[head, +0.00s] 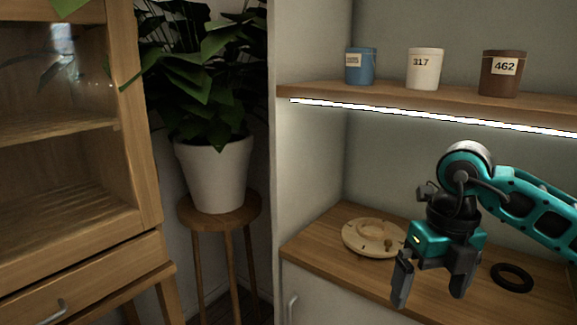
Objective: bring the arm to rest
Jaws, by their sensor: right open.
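My right gripper (430,285) hangs pointing down in front of and above the wooden counter (325,247) in the lower right of the head view. Its teal arm comes in from the right edge. The two grey fingers are apart, and nothing shows between them. My left gripper is not in the view.
A round pale wooden piece (365,238) lies on the counter left of the gripper; a black ring (512,277) lies right. Blue (361,67), white (425,70) and brown (502,75) cups stand on the lit shelf (390,100). A potted plant (216,175) and wooden cabinet (135,150) stand left.

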